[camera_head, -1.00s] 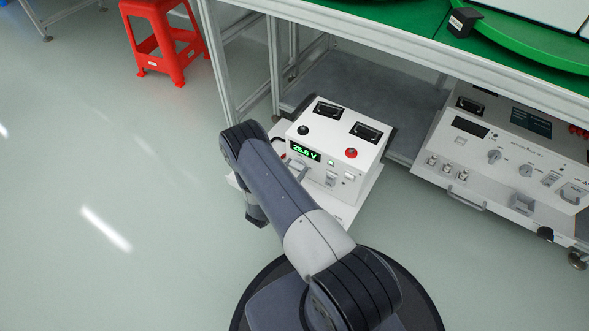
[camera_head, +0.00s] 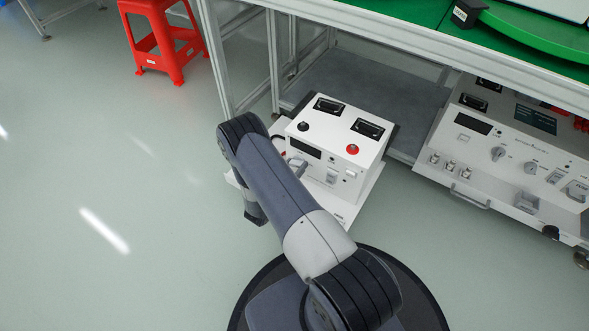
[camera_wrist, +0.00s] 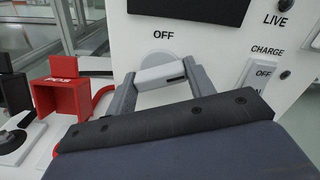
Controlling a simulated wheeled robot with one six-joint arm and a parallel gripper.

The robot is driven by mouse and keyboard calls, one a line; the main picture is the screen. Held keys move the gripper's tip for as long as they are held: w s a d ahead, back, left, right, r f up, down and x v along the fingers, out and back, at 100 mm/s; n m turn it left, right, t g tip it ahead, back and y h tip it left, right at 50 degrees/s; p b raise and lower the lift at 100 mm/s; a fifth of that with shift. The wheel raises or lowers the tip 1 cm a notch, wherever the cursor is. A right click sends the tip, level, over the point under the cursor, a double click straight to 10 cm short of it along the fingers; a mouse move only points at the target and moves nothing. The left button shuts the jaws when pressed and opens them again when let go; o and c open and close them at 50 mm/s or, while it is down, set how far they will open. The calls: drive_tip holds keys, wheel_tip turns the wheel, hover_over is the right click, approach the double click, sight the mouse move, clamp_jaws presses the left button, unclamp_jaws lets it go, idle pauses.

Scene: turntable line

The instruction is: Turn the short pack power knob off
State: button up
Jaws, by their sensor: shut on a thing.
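The short pack is a white box (camera_head: 345,130) on a low white base, with a dark display window (camera_head: 306,149) on its front. In the wrist view its power knob (camera_wrist: 158,74) is a light grey bar on a round disc, beneath the word OFF. The bar lies nearly level, slightly tilted, with a dark mark near its right end. My gripper (camera_wrist: 160,80) is shut on the knob, one finger at each end of the bar. In the head view my arm hides most of the gripper and the knob.
A CHARGE switch (camera_wrist: 258,82) marked OFF is right of the knob. A red POS block (camera_wrist: 62,98) and red cable are at left. A larger white unit (camera_head: 470,175) stands under the green-topped table at right. A red stool (camera_head: 158,38) stands far left; the left floor is clear.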

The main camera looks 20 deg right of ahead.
drive_tip(key=n+b, duration=0.2)
drive_tip(key=n, duration=0.4)
drive_tip(key=shift+f+n, duration=0.1)
drive_tip(key=shift+n, duration=0.2)
drive_tip(key=n, duration=0.3)
drive_tip(key=shift+b, duration=0.3)
drive_tip(key=shift+n, duration=2.1)
drive_tip(key=o, duration=1)
drive_tip(key=shift+a, duration=0.1)
drive_tip(key=p+v, duration=0.3)
drive_tip(key=v, duration=0.7)
drive_tip(key=shift+s+a, duration=0.25)
drive_tip(key=shift+a, duration=0.05)
